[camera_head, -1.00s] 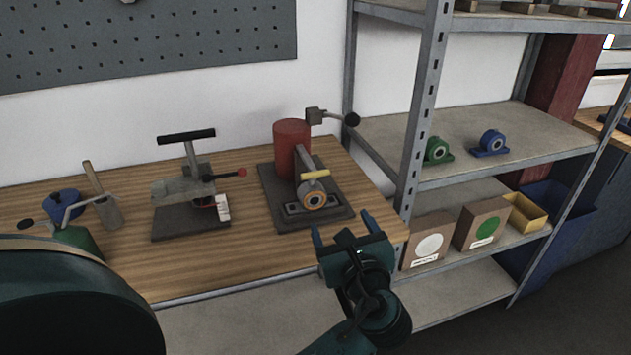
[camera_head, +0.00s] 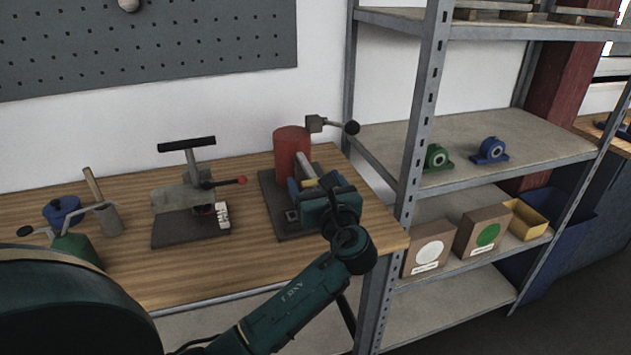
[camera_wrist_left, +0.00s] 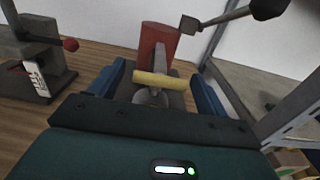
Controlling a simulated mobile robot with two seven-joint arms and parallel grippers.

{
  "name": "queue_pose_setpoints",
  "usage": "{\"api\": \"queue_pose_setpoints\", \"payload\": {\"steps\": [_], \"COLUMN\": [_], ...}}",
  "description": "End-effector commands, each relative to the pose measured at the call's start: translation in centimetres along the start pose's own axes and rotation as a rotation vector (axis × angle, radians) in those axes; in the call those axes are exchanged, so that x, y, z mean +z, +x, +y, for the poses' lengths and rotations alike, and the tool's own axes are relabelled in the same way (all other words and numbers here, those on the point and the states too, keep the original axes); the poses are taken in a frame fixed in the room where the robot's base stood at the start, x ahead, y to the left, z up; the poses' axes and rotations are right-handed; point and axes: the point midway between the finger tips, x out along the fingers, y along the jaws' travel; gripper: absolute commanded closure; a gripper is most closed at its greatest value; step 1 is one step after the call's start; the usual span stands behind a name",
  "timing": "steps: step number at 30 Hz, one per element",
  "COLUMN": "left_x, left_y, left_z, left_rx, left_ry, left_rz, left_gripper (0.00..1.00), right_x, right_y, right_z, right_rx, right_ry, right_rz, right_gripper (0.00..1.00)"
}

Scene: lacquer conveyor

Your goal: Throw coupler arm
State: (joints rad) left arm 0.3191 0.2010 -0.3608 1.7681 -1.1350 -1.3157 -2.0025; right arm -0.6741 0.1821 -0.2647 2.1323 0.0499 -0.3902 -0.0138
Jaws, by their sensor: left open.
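A fixture with a red cylinder (camera_head: 292,146) stands on a dark base plate (camera_head: 273,196) at the right part of the bench. It has a grey arm with a yellow grip (camera_wrist_left: 160,80) at its front. A grey lever with a black ball knob (camera_head: 351,128) sticks out to the right at its top. I cannot tell which of these two is named the coupler arm. My left gripper (camera_head: 313,186) is open at the front of the fixture. In the left wrist view the yellow grip shows between its spread blue fingers, not clamped. The gripper hides the fixture's lower front.
A T-handled clamp fixture (camera_head: 186,190) with a red-knobbed lever stands left on the wooden bench (camera_head: 200,270). A green device (camera_head: 75,250) is farther left. A metal shelf post (camera_head: 415,140) rises close on the right; shelves hold bearings and boxes.

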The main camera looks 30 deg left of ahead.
Motion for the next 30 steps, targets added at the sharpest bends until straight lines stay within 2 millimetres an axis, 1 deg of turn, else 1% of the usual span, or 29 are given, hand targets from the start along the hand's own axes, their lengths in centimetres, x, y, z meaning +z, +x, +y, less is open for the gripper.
{"api": "queue_pose_setpoints", "payload": {"steps": [3, 11, 30], "left_x": [0.05, 0.01, -0.02], "left_y": [0.56, 0.63, 0.59], "left_z": [0.01, 0.02, 0.03], "left_rx": [0.0, 0.0, 0.0], "left_ry": [-0.001, -0.001, 0.0], "left_rz": [-0.001, 0.0, 0.001], "left_gripper": [0.24, 0.24, 0.76], "right_x": [-0.08, -0.1, -0.02], "right_y": [0.05, 0.08, 0.07], "right_z": [0.02, 0.03, 0.05], "right_rx": [0.002, 0.003, 0.001], "right_ry": [0.002, 0.003, -0.001], "right_rz": [0.002, 0.002, 0.0], "right_gripper": [0.2, 0.2, 0.2]}}
